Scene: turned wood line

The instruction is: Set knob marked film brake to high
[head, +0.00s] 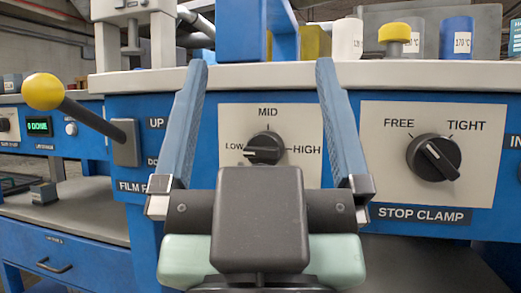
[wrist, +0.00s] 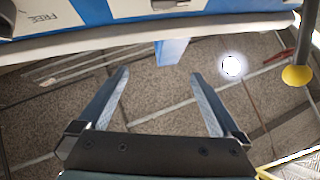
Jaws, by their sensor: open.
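A black rotary knob (head: 266,149) sits on a cream plate (head: 228,118) marked LOW, MID and HIGH. Its white pointer line lies towards the left, at LOW. Any name label under this plate is hidden behind my gripper. My gripper (head: 261,68) is open and empty, its two blue fingers framing the knob in the head view, nearer the camera and not visibly touching it. In the wrist view my gripper (wrist: 160,73) has only floor between its fingers; part of a black knob (wrist: 163,4) shows at the top edge.
Right is a STOP CLAMP knob (head: 434,158) marked FREE and TIGHT. Left is a lever with a yellow ball (head: 43,91), sticking out towards me, over a partly covered label beginning FILM (head: 140,187).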

